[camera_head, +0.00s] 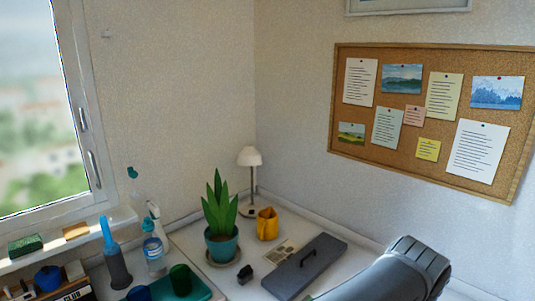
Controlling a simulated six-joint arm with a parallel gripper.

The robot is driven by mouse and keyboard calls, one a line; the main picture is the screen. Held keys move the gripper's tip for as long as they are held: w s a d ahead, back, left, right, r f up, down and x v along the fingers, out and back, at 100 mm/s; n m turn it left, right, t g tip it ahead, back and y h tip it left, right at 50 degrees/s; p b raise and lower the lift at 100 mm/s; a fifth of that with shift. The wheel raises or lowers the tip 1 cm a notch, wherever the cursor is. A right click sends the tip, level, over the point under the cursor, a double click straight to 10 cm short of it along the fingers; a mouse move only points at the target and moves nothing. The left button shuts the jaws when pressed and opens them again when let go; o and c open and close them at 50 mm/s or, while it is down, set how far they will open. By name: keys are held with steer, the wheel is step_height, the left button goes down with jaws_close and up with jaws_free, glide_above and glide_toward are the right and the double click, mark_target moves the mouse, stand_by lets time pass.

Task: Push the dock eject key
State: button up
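I cannot make out a dock or an eject key in the head camera view. A long grey case with a dark handle (305,264) lies on the white surface in the lower middle. A small black object (245,274) sits just left of it, too small to identify. My gripper is out of view. A thick dark grey link of my arm covers the lower right and hides the surface behind it.
Bottles (155,256), a green cup (180,280) and a teal tray (195,290) crowd the lower left. A corkboard (400,165) hangs on the right wall.

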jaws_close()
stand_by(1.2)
